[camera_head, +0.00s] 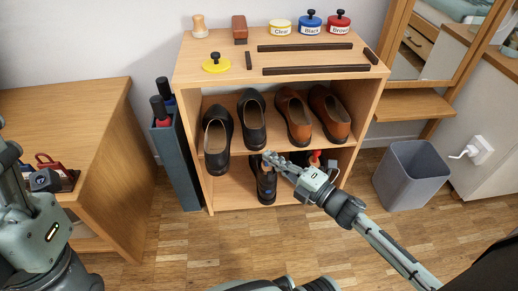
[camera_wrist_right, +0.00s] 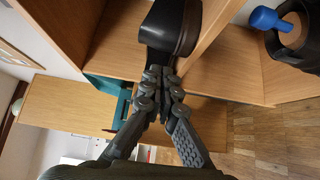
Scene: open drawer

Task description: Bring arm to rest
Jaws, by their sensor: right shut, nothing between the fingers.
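My right gripper (camera_head: 272,160) reaches in from the lower right in the head view. It is in front of the shoe rack (camera_head: 196,72), near the front edge of the middle shelf. Its fingers are closed together and empty. In the right wrist view the closed fingertips (camera_wrist_right: 160,76) are close to the heel of a black shoe (camera_wrist_right: 165,30); I cannot tell if they touch.
Black shoes (camera_head: 253,118) and brown shoes (camera_head: 293,115) stand on the middle shelf. A black shoe (camera_head: 265,190) is in the lower compartment, partly behind my gripper. A grey bin (camera_head: 412,178) stands right of the rack. A wooden cabinet (camera_head: 110,185) is at left. Open floor lies in front.

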